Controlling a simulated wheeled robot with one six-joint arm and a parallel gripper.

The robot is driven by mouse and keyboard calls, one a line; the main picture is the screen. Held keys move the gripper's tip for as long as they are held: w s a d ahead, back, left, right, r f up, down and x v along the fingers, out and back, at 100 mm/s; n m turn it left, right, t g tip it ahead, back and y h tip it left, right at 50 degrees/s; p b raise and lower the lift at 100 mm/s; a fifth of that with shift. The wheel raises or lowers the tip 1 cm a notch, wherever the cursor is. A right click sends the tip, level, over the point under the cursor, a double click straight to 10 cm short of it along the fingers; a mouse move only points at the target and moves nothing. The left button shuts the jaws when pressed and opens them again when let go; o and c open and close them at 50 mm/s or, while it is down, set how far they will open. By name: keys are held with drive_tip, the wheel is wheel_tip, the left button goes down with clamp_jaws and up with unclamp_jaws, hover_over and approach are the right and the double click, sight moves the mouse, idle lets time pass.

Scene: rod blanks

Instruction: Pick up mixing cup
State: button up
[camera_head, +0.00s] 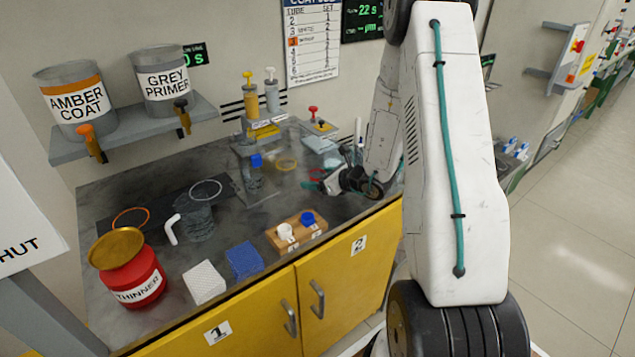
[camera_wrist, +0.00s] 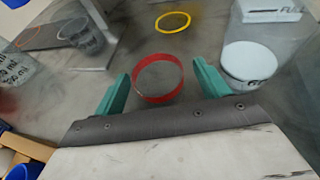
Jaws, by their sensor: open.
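My gripper (camera_wrist: 158,88) is open, with its two teal fingers apart. It also shows in the head view (camera_head: 318,181), low over the right part of the bench. A red ring-shaped band (camera_wrist: 138,97) lies between the fingers in the wrist view, with gaps on both sides. It may be a cup's rim, but I cannot tell. A clear grey printed cup (camera_wrist: 85,40) stands at the upper left of the wrist view. Another printed clear vessel (camera_wrist: 12,75) is cut by the left edge. Which one is the mixing cup is not certain. A grey jug (camera_head: 198,222) with a white handle stands mid-bench.
A clear container with a white printed disc (camera_wrist: 250,62) stands close to the right finger. A yellow ring (camera_wrist: 173,22) lies beyond. A wooden block (camera_head: 297,232) with white and blue caps, sponges, and a red thinner can (camera_head: 130,280) line the front edge.

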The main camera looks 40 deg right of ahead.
drive_tip(key=c, duration=1)
drive_tip(key=shift+r, duration=0.1)
